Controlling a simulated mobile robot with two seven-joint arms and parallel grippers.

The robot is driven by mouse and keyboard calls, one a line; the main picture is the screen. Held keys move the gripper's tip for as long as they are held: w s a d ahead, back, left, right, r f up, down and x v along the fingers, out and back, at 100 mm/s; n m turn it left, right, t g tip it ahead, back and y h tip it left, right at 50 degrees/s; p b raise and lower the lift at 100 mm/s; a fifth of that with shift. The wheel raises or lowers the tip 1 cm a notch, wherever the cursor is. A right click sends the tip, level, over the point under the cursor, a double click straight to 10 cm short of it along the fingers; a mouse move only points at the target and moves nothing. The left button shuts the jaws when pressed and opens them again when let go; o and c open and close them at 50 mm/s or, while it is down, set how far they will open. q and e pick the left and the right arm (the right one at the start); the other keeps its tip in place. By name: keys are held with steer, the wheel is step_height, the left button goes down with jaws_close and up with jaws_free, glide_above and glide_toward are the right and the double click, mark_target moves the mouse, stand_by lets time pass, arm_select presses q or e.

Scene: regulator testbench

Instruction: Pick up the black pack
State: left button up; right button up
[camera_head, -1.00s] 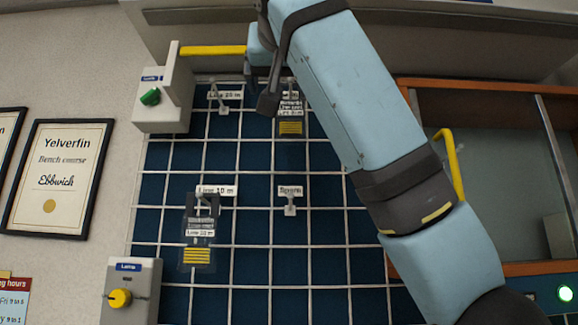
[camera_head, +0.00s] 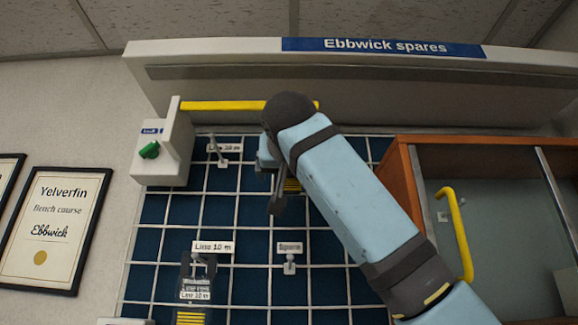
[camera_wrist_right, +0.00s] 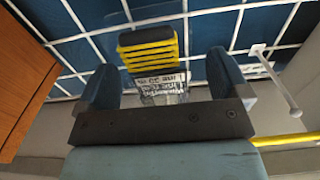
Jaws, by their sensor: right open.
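A dark pack with yellow stripes (camera_head: 292,186) hangs on the wire grid in the head view, mostly hidden behind my right arm. The wrist view shows this pack (camera_wrist_right: 148,50) with its black end, yellow bands and white label between the two fingers. My right gripper (camera_head: 270,180) is open around or just in front of it; I cannot tell whether the fingers touch it. The gripper also shows in the wrist view (camera_wrist_right: 160,66). A second dark pack (camera_head: 195,287) with yellow stripes hangs lower left under a "Line 10 m" label. My left gripper is out of view.
A yellow rail (camera_head: 225,105) runs above the grid, beside a white box with a green knob (camera_head: 150,150). An empty hook (camera_head: 289,262) sits lower on the grid. A wooden-framed cabinet with a yellow handle (camera_head: 458,235) stands at the right.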

mark_target(291, 179)
steer(key=w, duration=0.3)
steer(key=shift+w+d+f, duration=0.1)
steer(key=shift+d+f, duration=0.05)
steer(key=shift+d, duration=0.05)
steer(key=shift+s+a, duration=0.15)
steer(key=shift+s, duration=0.15)
steer(key=shift+w, duration=0.1)
steer(key=c, duration=1)
steer(key=shift+c, duration=0.2)
